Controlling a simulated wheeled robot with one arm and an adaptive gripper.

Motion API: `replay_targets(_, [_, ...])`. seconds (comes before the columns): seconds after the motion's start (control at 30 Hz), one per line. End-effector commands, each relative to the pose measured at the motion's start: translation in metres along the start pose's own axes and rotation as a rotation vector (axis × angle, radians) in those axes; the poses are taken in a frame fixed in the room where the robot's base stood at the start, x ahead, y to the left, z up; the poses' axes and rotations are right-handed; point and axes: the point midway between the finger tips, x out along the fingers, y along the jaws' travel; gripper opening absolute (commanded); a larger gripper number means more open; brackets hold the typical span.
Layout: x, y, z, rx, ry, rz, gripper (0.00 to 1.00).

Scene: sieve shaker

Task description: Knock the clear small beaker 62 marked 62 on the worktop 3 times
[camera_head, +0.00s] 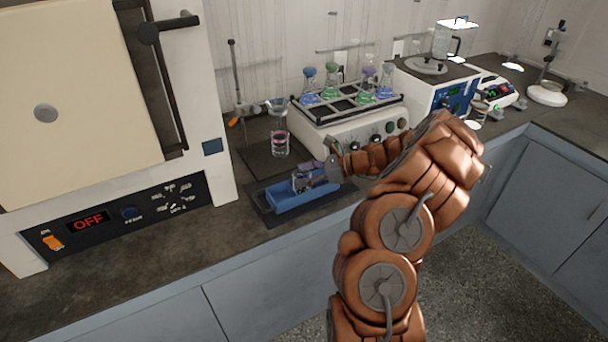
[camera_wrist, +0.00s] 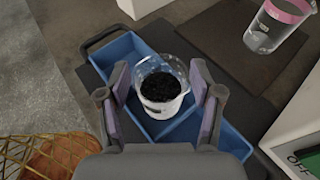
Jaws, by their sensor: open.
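A clear small beaker (camera_wrist: 162,88) holding dark grains shows in the wrist view, in or just above a blue tray (camera_wrist: 125,48). It has a pale label whose number I cannot read. My gripper (camera_wrist: 159,82) is open, with one finger on each side of the beaker and small gaps visible. In the head view my gripper (camera_head: 312,180) is low over the blue tray (camera_head: 300,198) and mostly hides the beaker.
A taller glass beaker with a pink band (camera_head: 280,143) stands behind the tray, beside a stand. A shaker with coloured flasks (camera_head: 350,110) is behind to the right. An oven (camera_head: 110,215) reading OFF is at left. Bare worktop (camera_head: 130,265) lies in front.

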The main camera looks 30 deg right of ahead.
Motion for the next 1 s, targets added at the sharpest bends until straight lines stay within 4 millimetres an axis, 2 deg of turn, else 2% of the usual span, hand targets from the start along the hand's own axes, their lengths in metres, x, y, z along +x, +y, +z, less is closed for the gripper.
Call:
replay_targets(0.93, [0.0034,0.0,-0.0084,0.0,0.0,0.0,0.65])
replay_targets(1.0, [0.0035,0.0001,-0.0084,0.0,0.0,0.0,0.58])
